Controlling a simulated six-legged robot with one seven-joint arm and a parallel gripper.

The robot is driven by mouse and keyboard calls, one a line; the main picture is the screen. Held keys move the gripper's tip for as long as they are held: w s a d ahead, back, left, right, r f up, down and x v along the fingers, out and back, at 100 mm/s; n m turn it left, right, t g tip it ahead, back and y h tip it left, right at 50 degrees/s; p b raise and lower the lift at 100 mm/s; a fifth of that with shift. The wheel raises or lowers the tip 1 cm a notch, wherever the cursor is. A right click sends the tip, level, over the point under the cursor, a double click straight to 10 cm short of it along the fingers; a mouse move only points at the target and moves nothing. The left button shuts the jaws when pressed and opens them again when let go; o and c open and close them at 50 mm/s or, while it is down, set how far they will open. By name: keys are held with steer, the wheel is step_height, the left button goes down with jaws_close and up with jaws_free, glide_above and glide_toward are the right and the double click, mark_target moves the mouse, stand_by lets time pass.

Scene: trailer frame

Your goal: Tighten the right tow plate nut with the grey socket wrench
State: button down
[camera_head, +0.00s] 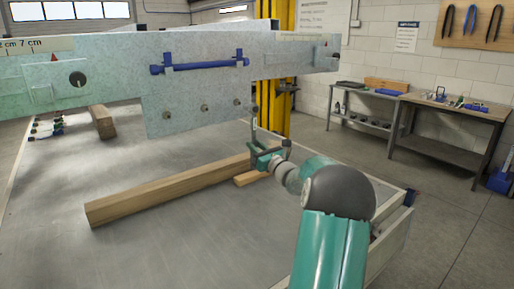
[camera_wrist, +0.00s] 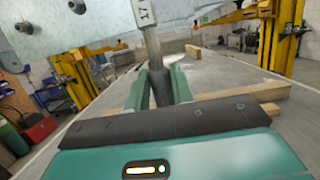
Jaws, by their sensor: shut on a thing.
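My gripper (camera_head: 266,155) is shut on the grey socket wrench (camera_head: 253,128), which stands about upright at the right end of the tow plate (camera_head: 180,122). The wrist view shows my gripper (camera_wrist: 158,82) with its green fingers on both sides of the wrench handle (camera_wrist: 153,48); the wrench's upper part is marked 17. The tow plate hangs below the grey beam and bears several nuts in a row, such as one nut (camera_head: 205,107) near its middle. The wrench's top end is by the plate's right edge; I cannot tell whether it sits on the right nut.
A long wooden beam (camera_head: 165,190) lies on the grey trailer bed (camera_head: 190,235) below the plate. A blue bar (camera_head: 200,65) is on the grey beam's face. A yellow post (camera_head: 272,108) stands behind. Workbenches (camera_head: 455,110) are along the right wall.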

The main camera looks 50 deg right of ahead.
steer(key=shift+f+x, duration=0.15)
steer(key=shift+x, duration=0.75)
steer(key=shift+f+x, duration=0.1)
steer(key=shift+x, duration=0.8)
steer(key=shift+w+d, duration=0.15)
steer(key=shift+w, duration=0.4)
steer(key=shift+w+d, duration=0.15)
steer(key=shift+w, duration=0.45)
